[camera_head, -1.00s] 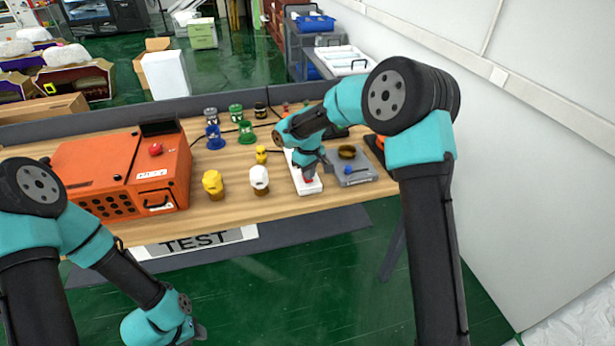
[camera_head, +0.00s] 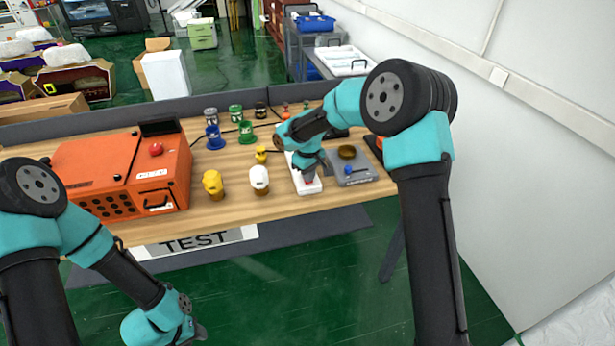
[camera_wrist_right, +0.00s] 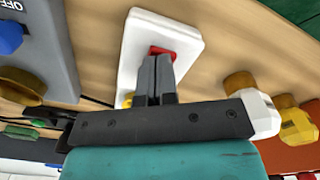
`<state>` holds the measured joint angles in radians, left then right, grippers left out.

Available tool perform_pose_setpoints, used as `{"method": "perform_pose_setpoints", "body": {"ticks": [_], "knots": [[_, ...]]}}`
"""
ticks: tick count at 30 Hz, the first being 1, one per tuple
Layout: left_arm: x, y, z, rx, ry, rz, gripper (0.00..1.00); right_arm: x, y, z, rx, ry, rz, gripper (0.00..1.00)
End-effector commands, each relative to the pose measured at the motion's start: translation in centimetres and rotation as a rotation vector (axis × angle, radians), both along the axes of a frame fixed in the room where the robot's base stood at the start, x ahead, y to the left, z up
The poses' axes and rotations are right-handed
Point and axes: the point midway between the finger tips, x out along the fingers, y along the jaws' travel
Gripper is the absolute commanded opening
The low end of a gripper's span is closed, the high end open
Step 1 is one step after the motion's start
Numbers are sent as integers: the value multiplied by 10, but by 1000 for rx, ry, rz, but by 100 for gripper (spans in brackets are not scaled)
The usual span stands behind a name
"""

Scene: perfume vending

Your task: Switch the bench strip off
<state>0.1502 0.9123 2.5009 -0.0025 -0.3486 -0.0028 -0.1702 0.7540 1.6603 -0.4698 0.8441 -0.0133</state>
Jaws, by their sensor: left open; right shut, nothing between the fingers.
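The bench strip is a long white block (camera_head: 298,187) on the wooden table, right of the middle in the head view. In the right wrist view the strip (camera_wrist_right: 138,35) has a red switch (camera_wrist_right: 162,51) near one end. My right gripper (camera_head: 309,176) is shut and empty over the strip's near end. Its closed fingertips (camera_wrist_right: 156,60) are at the red switch and hide part of it; I cannot tell whether they press it. My left gripper (camera_head: 203,334) is open, low in front of the table and away from the strip.
A grey device (camera_head: 352,179) with a blue knob stands right of the strip. A white-capped bottle (camera_head: 259,178) and a yellow-capped bottle (camera_head: 213,183) stand to its left. An orange box (camera_head: 125,175) fills the table's left. Several coloured holders stand behind. The front table edge is bare.

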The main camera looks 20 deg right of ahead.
Motion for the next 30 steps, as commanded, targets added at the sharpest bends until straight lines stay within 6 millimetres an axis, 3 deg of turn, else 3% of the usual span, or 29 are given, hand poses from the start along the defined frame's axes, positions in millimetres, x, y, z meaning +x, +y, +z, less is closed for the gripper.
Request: {"method": "perform_pose_setpoints", "body": {"ticks": [5,30], "knots": [[0,0,0,0,0,0,43,0,0,1,0,2,-1,0],[0,0,0,0,0,0,43,0,0,53,1,0,0,0]]}}
